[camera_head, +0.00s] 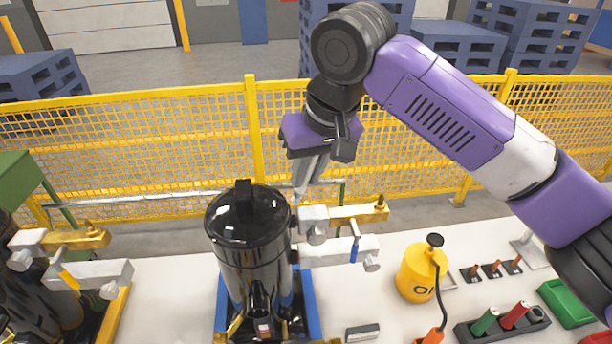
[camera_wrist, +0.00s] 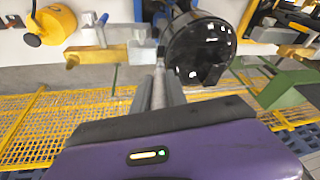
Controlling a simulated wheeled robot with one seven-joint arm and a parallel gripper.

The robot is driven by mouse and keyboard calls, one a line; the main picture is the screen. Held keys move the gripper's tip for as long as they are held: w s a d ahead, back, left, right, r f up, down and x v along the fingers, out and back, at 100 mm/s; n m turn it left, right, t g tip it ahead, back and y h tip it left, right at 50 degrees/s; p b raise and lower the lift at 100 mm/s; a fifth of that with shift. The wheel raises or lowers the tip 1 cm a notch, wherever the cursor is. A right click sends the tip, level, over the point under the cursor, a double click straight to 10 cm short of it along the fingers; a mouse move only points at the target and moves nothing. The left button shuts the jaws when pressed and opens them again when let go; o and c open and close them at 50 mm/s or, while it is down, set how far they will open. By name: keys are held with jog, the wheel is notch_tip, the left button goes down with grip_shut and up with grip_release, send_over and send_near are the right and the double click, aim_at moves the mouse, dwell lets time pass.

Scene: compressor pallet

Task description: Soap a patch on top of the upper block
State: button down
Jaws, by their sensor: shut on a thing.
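The upper block (camera_head: 313,216) is a pale metal block beside the top of a black cylinder (camera_head: 250,250), with a brass fitting (camera_head: 358,213) running to its right. The lower block (camera_head: 338,251) lies just below it. My gripper (camera_head: 306,176) points down, just above the upper block. Its fingers are close together on a thin, pale thing (camera_head: 298,194), mostly hidden. In the wrist view my fingers (camera_wrist: 160,90) reach toward the upper block (camera_wrist: 141,53), beside the cylinder's shiny black lid (camera_wrist: 203,50). Whether the tip touches the block, I cannot tell.
A yellow can (camera_head: 416,276) with a black hose stands to the right. A rack of coloured cylinders (camera_head: 500,325) and a green tray (camera_head: 568,302) lie farther right. A similar unit (camera_head: 65,270) stands at left. A yellow mesh fence (camera_head: 150,140) runs behind.

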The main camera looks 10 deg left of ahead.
jog(key=shift+a+r, duration=0.1)
jog(key=shift+r, duration=2.55)
